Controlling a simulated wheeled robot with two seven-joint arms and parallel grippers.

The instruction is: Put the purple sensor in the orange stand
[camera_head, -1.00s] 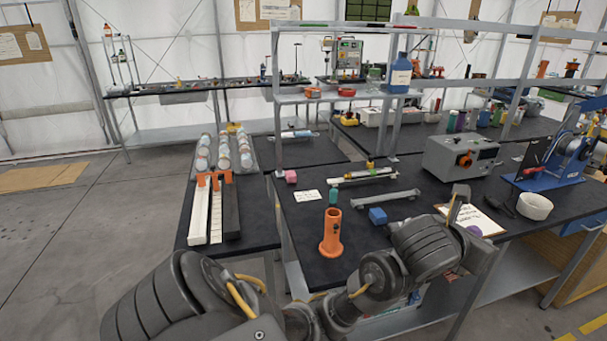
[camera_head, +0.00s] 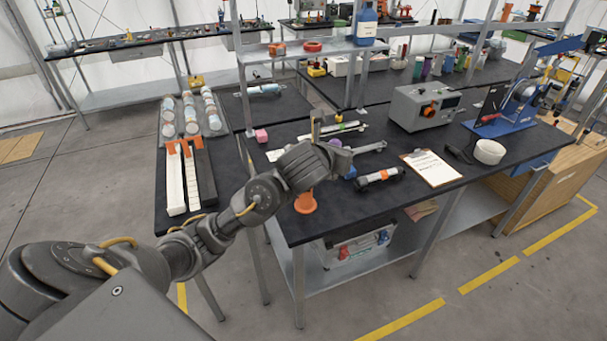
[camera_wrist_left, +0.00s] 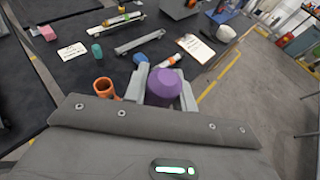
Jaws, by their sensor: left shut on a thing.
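The purple sensor (camera_wrist_left: 164,84) is held between the two fingers of my left gripper (camera_wrist_left: 163,90) in the wrist view. In the head view only the stand's base (camera_head: 306,204) shows clearly below my wrist. My right gripper is in neither view.
In the wrist view a teal cylinder (camera_wrist_left: 97,50) and a blue block (camera_wrist_left: 140,58) stand near the orange stand.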

